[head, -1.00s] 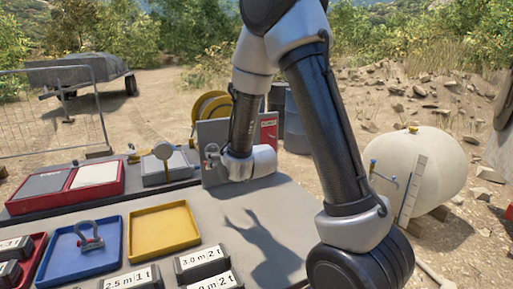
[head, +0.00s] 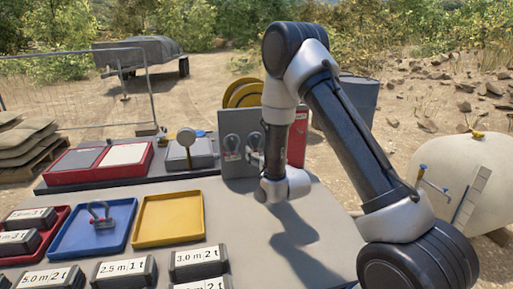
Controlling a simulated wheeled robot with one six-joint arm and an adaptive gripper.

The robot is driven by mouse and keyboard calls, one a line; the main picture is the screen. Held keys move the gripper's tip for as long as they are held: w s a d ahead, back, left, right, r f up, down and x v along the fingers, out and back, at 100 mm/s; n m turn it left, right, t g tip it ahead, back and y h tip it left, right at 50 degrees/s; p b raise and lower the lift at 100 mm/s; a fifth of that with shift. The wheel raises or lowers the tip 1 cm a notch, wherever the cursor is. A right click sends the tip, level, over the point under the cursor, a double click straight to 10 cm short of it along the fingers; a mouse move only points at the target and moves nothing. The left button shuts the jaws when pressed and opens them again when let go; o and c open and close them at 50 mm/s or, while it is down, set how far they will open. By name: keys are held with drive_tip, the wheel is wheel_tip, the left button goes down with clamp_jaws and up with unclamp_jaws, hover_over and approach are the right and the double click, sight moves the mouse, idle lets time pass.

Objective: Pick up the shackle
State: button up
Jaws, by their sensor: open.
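A small grey shackle (head: 101,216) with a reddish part sits in the blue tray (head: 62,240) at the left of the table. Two more shackles, a left one (head: 232,147) and a right one (head: 254,142), show against the upright grey panel (head: 236,122) at the back. The arm partly covers the right one. My gripper (head: 264,190) is at the low end of the arm, in front of and below the panel, apart from the blue tray. It is open; its fingers are small and largely hidden by my wrist, and I see nothing held.
An empty yellow tray (head: 168,222) lies beside the blue tray. Labelled dark weight blocks (head: 123,271) stand along the front left. A red-framed case (head: 97,162) and a gauge (head: 187,145) stand at the back. The grey tabletop (head: 255,240) right of the yellow tray is clear.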

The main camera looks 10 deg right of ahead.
sight(256, 150)
drive_tip(key=w, duration=0.3)
drive_tip(key=shift+w+a, duration=0.3)
drive_tip(key=c, duration=0.9)
drive_tip(key=shift+r, duration=0.1)
